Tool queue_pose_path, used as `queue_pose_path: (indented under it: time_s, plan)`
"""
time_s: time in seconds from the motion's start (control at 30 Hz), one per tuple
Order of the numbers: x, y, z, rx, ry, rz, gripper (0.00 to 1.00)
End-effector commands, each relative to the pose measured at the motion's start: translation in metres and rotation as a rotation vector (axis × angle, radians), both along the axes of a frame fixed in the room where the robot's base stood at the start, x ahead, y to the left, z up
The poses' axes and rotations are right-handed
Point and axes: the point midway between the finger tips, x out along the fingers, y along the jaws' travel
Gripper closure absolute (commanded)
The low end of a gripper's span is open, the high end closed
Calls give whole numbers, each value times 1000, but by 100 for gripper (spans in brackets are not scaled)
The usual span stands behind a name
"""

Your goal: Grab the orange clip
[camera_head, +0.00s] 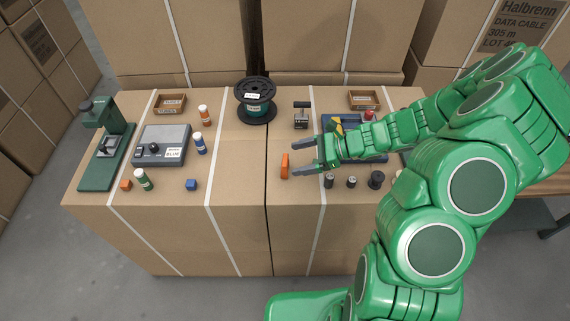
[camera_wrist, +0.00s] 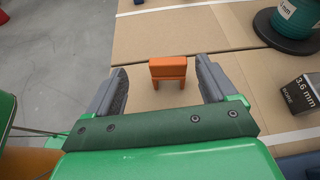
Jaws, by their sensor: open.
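The orange clip (camera_head: 284,166) stands on the cardboard box top, near the middle of the head view. In the wrist view the orange clip (camera_wrist: 168,70) shows as a small block with two legs, ahead of the fingers and roughly midway between them. My gripper (camera_head: 305,157) is open and empty, just to the right of the clip in the head view. In the wrist view its two grey fingers (camera_wrist: 162,88) are spread on either side, with the clip slightly beyond their tips and apart from them.
A black spool (camera_head: 255,100) stands behind the clip. Several small dark spools (camera_head: 351,182) stand to the right, near my arm. The box top is clear around the clip.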

Motion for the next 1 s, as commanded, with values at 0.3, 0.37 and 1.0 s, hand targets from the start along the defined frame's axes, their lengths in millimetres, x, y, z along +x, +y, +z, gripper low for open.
queue_pose_path:
  time_s: [0.3, 0.37, 1.0]
  plan:
    - [10, -11, -26, 24, 76, -92, 15]
    - [11, -10, -27, 24, 79, -94, 15]
    - [11, 40, -38, 27, 79, -92, 15]
